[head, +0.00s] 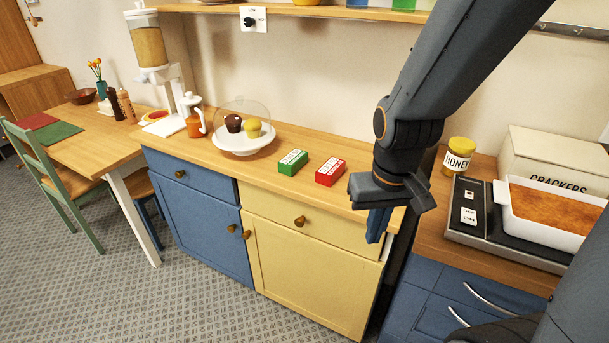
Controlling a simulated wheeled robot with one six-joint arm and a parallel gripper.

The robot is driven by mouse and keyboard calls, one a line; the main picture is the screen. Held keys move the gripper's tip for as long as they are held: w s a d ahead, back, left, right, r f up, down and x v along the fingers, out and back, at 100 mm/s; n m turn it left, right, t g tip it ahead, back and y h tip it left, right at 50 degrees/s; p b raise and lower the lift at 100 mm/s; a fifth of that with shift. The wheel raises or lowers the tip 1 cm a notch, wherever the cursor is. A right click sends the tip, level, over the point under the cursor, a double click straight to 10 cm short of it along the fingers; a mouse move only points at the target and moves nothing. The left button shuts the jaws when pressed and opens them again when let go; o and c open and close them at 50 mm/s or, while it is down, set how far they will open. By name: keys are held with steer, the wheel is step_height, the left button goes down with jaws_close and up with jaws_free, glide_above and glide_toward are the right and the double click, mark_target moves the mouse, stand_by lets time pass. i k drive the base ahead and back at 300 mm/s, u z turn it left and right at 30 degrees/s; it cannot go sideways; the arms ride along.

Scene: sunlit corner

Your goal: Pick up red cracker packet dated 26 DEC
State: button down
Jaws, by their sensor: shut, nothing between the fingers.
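A red packet (330,172) lies on the wooden counter near its front edge. A green packet (293,162) lies just to its left, a small gap apart. Both have white labels; the print is too small to read, so I cannot tell the dates. My gripper (376,225) hangs to the right of the red packet, in front of the counter's right end. Its blue fingers point down, shut and empty, not touching either packet.
A glass-domed plate (240,146) with two muffins and an orange jug (194,122) stand farther left. At right are a honey jar (458,156), a crackers box (556,160) and a white baking dish (512,211) on a scale-like appliance (470,236). A shelf (340,12) runs above.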

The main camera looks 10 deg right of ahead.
mark_target(334, 167)
steer(key=k, duration=0.5)
steer(key=u, duration=1.25)
steer(key=i, duration=1.8)
steer(key=z, duration=3.45)
